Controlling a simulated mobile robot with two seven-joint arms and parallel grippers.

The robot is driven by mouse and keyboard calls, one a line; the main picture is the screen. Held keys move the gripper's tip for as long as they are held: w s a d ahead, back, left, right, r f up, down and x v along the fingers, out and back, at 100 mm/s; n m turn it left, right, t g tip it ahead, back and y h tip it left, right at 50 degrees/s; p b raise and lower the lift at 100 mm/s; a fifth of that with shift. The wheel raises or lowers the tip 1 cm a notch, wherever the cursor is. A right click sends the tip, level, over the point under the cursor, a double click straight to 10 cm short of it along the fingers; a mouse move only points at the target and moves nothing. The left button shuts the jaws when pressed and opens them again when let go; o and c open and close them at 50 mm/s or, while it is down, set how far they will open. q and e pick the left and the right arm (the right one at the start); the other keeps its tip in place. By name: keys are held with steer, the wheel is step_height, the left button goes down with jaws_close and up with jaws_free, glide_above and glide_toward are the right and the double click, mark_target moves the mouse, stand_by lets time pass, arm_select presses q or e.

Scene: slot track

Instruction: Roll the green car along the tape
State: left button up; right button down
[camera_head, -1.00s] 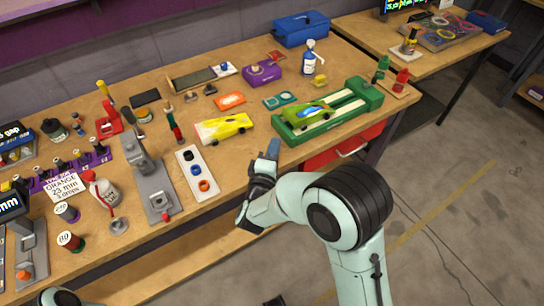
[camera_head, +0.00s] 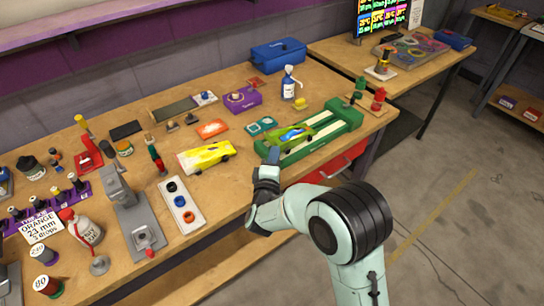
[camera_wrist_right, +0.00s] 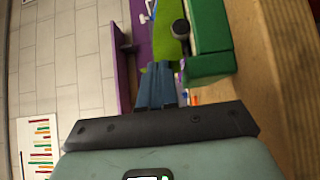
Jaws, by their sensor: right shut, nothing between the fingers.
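The green car (camera_head: 293,134), yellow-green with a blue patch, sits on the left part of the green track (camera_head: 346,120), over its pale strips, which may be the tape. My right gripper (camera_head: 273,156) is shut and empty, just left of the track's near end and close behind the car. In the right wrist view my blue fingers (camera_wrist_right: 158,88) are together, pointing at the yellow-green car body (camera_wrist_right: 178,18) and its dark wheel, beside the green track wall (camera_wrist_right: 212,65). I cannot tell if they touch the car. My left gripper is not in view.
A yellow car (camera_head: 205,157) and a white tray with rings (camera_head: 181,204) lie left of my right gripper. Orange and teal pieces, a purple box (camera_head: 241,101) and a spray bottle (camera_head: 289,84) stand behind. Red and green posts (camera_head: 378,99) stand at the track's far end.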

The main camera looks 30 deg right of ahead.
mark_target(292, 134)
steer(key=d, duration=0.3)
steer(key=d+p, duration=0.1)
steer(key=d, duration=0.3)
steer(key=d+p, duration=0.1)
steer(key=d, duration=0.3)
steer(key=shift+w, duration=0.4)
steer(key=shift+a, duration=0.2)
